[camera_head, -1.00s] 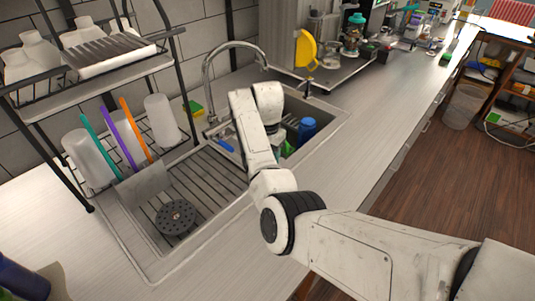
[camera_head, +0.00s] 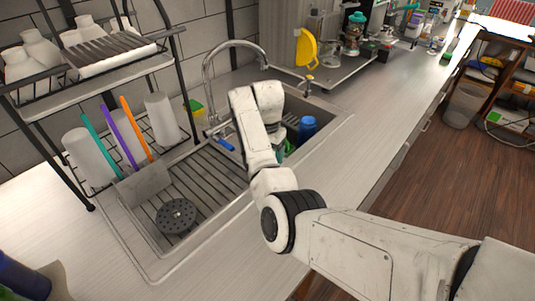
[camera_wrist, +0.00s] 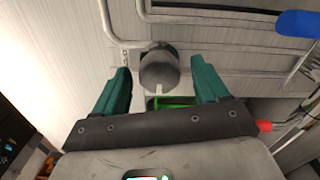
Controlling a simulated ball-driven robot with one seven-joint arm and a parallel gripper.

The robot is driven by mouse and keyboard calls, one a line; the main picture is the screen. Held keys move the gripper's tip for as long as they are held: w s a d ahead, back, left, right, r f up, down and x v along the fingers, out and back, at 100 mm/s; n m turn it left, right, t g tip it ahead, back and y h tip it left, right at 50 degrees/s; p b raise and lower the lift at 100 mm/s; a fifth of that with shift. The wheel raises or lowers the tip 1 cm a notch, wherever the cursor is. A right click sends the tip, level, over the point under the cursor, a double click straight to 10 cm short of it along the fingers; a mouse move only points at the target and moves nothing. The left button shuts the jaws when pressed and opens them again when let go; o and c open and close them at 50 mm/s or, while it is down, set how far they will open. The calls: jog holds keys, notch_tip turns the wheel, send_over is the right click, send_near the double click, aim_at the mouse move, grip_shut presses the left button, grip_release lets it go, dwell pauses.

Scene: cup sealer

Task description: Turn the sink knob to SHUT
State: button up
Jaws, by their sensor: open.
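My gripper (camera_wrist: 161,70) is open, with its two teal fingers apart in the wrist view. A grey, rounded, knob-like part (camera_wrist: 160,68) shows between the fingertips, with a gap on each side. I cannot tell for sure that it is the sink knob, and no SHUT marking is readable. In the head view the curved metal faucet (camera_head: 207,85) stands behind the sink (camera_head: 335,117). A blue handle (camera_head: 223,143) shows near its base, left of my arm. My arm reaches over the sink and hides part of it and the fingertips.
A ribbed drainboard (camera_head: 215,190) with a round grey drain piece (camera_head: 176,216) lies left of my arm. A dish rack (camera_head: 87,205) with cups and coloured plates stands farther left. A blue object (camera_head: 307,125) is in the sink. The counter to the right (camera_head: 375,115) is mostly clear.

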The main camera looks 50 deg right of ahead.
jog(key=shift+r, duration=0.1)
notch_tip(320, 180, up, 11)
jog(key=shift+f+b, duration=0.2)
jog(key=shift+b, duration=0.15)
dwell(0.5)
